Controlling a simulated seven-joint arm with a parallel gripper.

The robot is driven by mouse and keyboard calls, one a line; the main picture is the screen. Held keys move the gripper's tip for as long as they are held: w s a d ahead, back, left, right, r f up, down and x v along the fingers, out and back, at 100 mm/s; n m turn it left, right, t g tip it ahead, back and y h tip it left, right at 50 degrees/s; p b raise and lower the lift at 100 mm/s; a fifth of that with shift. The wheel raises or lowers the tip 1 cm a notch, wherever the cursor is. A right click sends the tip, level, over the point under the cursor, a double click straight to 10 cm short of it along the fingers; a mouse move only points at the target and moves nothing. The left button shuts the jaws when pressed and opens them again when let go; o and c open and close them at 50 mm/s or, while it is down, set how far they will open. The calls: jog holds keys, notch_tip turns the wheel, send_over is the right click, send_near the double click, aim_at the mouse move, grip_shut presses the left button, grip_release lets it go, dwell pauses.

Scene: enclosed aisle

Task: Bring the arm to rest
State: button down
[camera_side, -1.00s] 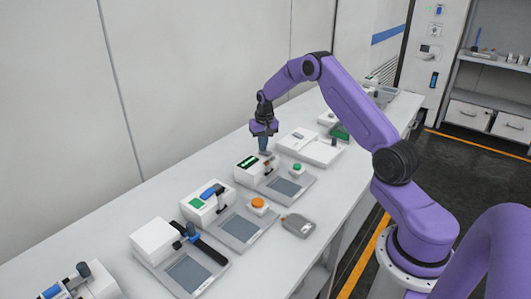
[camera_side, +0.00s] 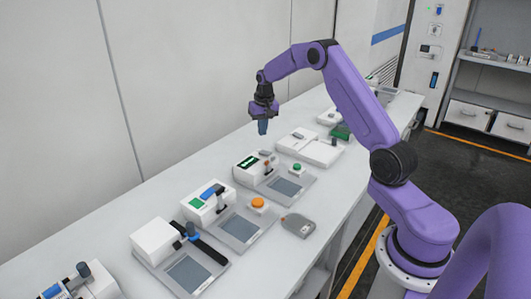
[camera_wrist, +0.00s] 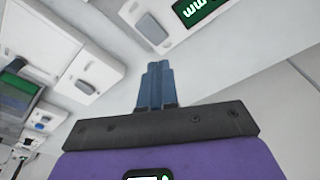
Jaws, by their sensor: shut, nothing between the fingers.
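My gripper (camera_side: 263,127) is in the upper middle of the side view, pointing down, with its blue fingers together and nothing between them. It hangs in the air above the bench, over the device with the green display (camera_side: 248,162). In the wrist view my gripper (camera_wrist: 157,68) shows its two blue fingers pressed side by side. Part of the device's green display (camera_wrist: 200,8) shows at the top of the wrist view.
The white bench (camera_side: 200,180) carries a row of devices, including one with an orange button (camera_side: 257,203) and one with a green button (camera_side: 297,167). A grey handheld item (camera_side: 298,224) lies near the front edge. A wall (camera_side: 60,90) runs behind the bench.

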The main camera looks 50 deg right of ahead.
jog(key=shift+a+r, duration=0.1)
jog(key=s+a+r+n, duration=0.3)
jog(key=s+a, duration=0.2)
jog(key=a, duration=0.4)
jog(key=s+a+r+n+y, duration=0.1)
jog(key=s+a+r+n, duration=0.3)
jog(key=a, duration=0.6)
jog(key=s+a+r+n, duration=0.2)
jog(key=s+a, duration=0.4)
jog(key=a, duration=0.3)
jog(key=s+a+n+g, duration=0.1)
jog(key=s+n, duration=0.8)
jog(key=s, duration=1.8)
jog(key=shift+s+a+n, duration=0.15)
jog(key=shift+s+n, duration=0.15)
